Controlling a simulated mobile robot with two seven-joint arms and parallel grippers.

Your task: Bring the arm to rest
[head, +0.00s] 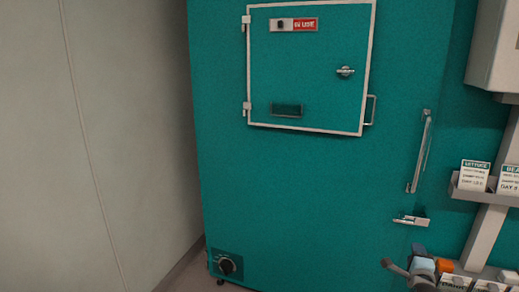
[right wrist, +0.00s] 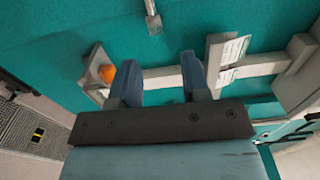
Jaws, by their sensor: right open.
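My right gripper (head: 404,257) is at the lower right of the head view, in front of the teal growth chamber (head: 300,190). In the right wrist view its two blue-grey fingers (right wrist: 158,78) stand wide apart with nothing between them. It is open and empty. My left gripper is in neither view.
The chamber's small door (head: 310,65) is closed, with a red "IN USE" sign (head: 304,24). A bar handle (head: 420,150) is at right. Label cards (head: 474,175) stand on a grey shelf. An orange item (head: 445,266) sits near the gripper. A plain wall (head: 95,150) is left.

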